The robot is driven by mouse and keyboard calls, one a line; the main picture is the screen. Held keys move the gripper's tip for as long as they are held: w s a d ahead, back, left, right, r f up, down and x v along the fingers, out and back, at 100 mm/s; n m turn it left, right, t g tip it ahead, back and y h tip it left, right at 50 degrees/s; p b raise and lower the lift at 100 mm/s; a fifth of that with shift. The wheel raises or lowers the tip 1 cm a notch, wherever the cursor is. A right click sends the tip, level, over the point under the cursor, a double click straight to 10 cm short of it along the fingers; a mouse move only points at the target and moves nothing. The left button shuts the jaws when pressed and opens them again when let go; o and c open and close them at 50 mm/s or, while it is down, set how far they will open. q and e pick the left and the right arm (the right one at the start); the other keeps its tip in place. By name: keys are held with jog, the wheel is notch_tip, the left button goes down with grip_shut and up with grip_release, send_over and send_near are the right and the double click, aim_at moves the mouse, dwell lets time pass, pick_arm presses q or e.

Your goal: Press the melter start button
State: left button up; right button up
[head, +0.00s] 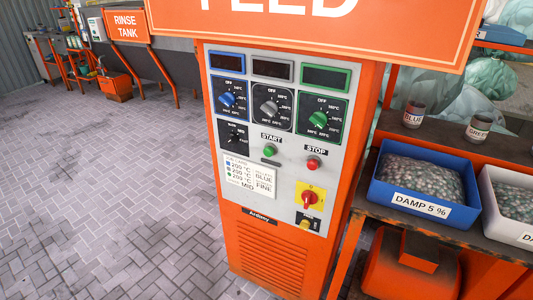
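The control panel (292,190) is a light grey plate on the front of an orange cabinet (270,262). A green button (270,151) under a START label sits at the panel's middle. A red button (313,164) under a STOP label is to its right and slightly lower. Blue (229,99), grey (269,108) and green (318,119) dials sit in a row above, under dark displays. A red rotary switch on a yellow plate (309,199) is at lower right. Neither of my grippers shows in the head view.
A shelf (450,135) right of the cabinet holds a blue bin (404,200) labelled DAMP 5 %, a white bin (494,216) and two labelled cups. An orange FEED sign (300,28) overhangs the panel's top. The paved floor (110,190) at left is clear.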

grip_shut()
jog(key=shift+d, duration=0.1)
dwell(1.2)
